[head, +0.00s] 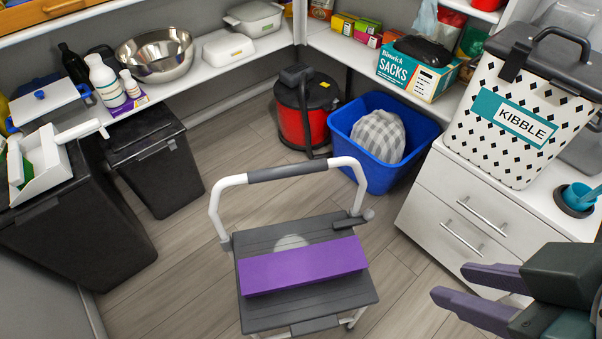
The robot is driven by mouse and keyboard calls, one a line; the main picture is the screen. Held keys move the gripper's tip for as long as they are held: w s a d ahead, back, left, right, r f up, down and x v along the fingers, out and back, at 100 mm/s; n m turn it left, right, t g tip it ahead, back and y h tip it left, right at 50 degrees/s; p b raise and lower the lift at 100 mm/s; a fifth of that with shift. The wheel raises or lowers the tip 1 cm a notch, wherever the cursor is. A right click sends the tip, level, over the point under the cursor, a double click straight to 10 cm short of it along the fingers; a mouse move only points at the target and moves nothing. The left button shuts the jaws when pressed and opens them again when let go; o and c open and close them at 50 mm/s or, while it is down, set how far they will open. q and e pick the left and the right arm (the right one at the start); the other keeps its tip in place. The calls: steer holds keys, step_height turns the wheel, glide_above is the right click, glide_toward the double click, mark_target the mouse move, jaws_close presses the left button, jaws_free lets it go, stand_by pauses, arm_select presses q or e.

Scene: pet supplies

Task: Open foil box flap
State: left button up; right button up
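A long purple box (303,266), which looks like the foil box, lies across the top step of a grey step stool (285,233). I see its plain purple top and front faces. No raised flap shows, and I cannot make out the flap's edge. My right gripper (450,281) is at the lower right, to the right of the box and apart from it. Its two purple-grey fingers are spread with nothing between them. My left gripper is not in view.
The stool's white handrail with a dark grip (302,170) arches behind the box. White drawers (468,222) with a kibble bin (517,122) stand right. A blue tub (378,133) and red vacuum (303,108) stand behind. Floor left of the stool is clear.

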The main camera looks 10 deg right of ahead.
steer(key=w+a+f+n+t+b, duration=0.1)
steer(key=w+f+n+b, duration=0.1)
steer(key=f+b, duration=0.35)
steer(key=w+a+f+n+t+b, duration=0.1)
steer(key=a+f+b, duration=0.1)
steer(key=f+b, duration=0.35)
steer(key=n+t+y+b, duration=0.1)
steer(key=n+t+b, duration=0.95)
steer(key=b, duration=2.75)
glide_toward(303, 264)
steer(key=shift+n, duration=0.35)
steer(key=w+d, duration=0.1)
steer(key=w, duration=0.1)
steer(key=w+d, duration=0.1)
steer(key=w, duration=0.1)
steer(key=shift+d, duration=0.25)
jaws_close()
